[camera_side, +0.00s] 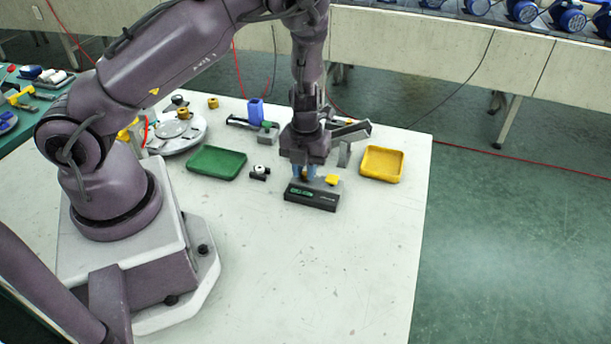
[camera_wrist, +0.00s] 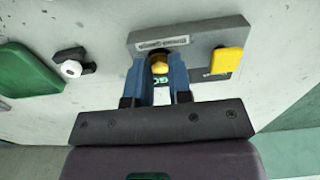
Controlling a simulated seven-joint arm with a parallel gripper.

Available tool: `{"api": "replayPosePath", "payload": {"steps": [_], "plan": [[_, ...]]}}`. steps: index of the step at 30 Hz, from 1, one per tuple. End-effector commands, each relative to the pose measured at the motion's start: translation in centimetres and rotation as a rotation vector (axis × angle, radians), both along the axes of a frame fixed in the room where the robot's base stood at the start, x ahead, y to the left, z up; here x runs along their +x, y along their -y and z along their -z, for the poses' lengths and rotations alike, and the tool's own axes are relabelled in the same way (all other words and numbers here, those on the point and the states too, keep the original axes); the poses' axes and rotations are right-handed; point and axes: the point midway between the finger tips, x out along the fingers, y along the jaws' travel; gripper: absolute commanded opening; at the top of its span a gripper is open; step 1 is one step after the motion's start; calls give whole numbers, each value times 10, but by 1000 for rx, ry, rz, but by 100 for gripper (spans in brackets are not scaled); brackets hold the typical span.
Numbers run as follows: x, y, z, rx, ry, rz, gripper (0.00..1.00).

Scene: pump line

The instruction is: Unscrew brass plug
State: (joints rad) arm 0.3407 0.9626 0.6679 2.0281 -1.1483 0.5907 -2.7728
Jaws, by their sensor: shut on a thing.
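My gripper (camera_side: 304,172) points down over a dark grey block with a green display (camera_side: 311,197) on the white table. In the wrist view its two blue fingers (camera_wrist: 163,71) are shut on the brass plug (camera_wrist: 160,66), a small gold-coloured piece at the grey plate (camera_wrist: 193,50). The fingers hide the plug in the side view. I cannot tell how deep its thread sits. A yellow part (camera_wrist: 228,61) is on the same plate, right of the fingers; it also shows in the side view (camera_side: 333,180).
A green tray (camera_side: 217,162) lies to the left and a yellow tray (camera_side: 382,164) to the right. A small black fixture with a white knob (camera_side: 260,172) is between the green tray and my gripper. The front table area is clear.

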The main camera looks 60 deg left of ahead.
Motion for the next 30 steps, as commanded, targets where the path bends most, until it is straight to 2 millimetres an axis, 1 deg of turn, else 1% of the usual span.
{"api": "replayPosePath", "payload": {"steps": [1,2,3,11,14,25,30], "plan": [[0,0,0,-1,-1,1,26],[0,0,0,-1,-1,1,33],[0,0,0,-1,-1,1,34],[0,0,-1,-1,1,3,34],[1,0,-6,-1,2,3,34],[0,0,-36,0,1,4,34],[0,0,-44,-1,1,4,34]]}}
